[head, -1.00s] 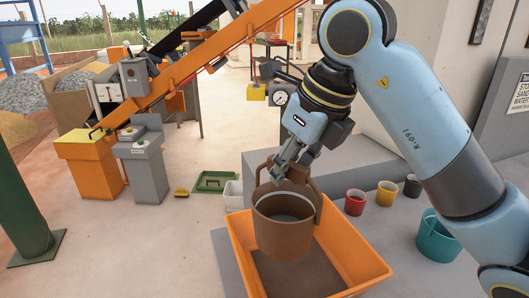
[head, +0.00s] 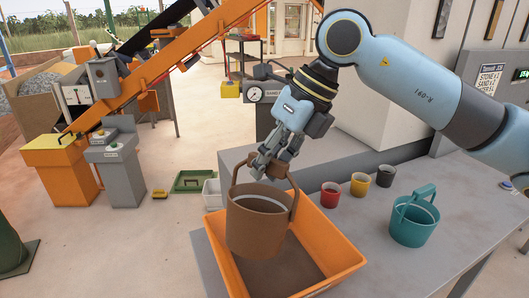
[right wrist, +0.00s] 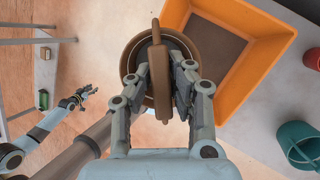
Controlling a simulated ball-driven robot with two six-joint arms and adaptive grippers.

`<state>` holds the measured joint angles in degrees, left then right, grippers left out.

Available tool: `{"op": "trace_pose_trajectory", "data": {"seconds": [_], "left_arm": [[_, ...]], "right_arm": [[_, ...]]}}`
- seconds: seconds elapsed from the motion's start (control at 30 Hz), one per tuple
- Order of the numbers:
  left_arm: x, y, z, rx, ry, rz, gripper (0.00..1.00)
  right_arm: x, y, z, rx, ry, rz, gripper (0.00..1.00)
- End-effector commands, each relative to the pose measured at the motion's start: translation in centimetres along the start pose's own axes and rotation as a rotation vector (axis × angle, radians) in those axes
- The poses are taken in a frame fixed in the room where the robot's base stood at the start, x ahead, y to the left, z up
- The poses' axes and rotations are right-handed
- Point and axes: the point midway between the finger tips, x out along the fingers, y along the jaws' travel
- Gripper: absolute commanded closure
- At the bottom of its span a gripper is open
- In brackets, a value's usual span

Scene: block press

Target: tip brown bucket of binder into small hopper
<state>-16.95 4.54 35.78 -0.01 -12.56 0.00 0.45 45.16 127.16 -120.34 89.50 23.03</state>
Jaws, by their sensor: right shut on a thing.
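A brown bucket (head: 255,228) hangs upright by its handle from my right gripper (head: 268,168), which is shut on that handle. In the head view the bucket covers the left part of an orange tray. In the right wrist view the bucket (right wrist: 133,62) is between the fingers, left of the tray, with the handle (right wrist: 157,75) across its opening. The handle partly hides the inside, and I cannot make out the binder. My left gripper (right wrist: 86,93) shows small in the right wrist view, away from the bucket; its jaws are unclear. I cannot tell which thing is the small hopper.
The orange tray (head: 340,255) holds a brown layer and stands on a grey slab. Red (head: 330,195), yellow (head: 360,185) and black (head: 386,176) pots and a teal bucket (head: 413,222) stand right. An orange conveyor (head: 160,70) rises behind.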

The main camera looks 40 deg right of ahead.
Motion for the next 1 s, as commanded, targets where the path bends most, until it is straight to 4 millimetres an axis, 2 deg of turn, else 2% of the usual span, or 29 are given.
{"op": "trace_pose_trajectory", "data": {"seconds": [0.03, 0.33, 0.47, 0.7, 1.0], "left_arm": [[-0.8, -0.1, 0.2, 0.0, -0.005, 0.0, 0.65], [-3.0, -0.2, 0.5, 0.0, -0.012, 0.0, 0.65], [-3.9, -0.3, 0.3, 0.0, -0.011, 0.0, 0.65], [-3.5, -0.3, 0.3, 0.001, -0.011, 0.0, 0.65], [-1.4, -0.2, 0.4, 0.001, -0.009, -0.001, 0.65]], "right_arm": [[-0.4, -0.1, 0.1, 0.008, 0.003, 0.012, 1.0], [-0.5, -1.0, 0.2, 0.059, 0.004, 0.124, 1.0], [-0.1, -2.1, 0.0, 0.1, 0.008, 0.212, 1.0], [1.0, -3.9, -0.2, 0.167, 0.013, 0.38, 1.0], [2.4, -5.9, -0.7, 0.238, 0.018, 0.558, 1.0]]}}
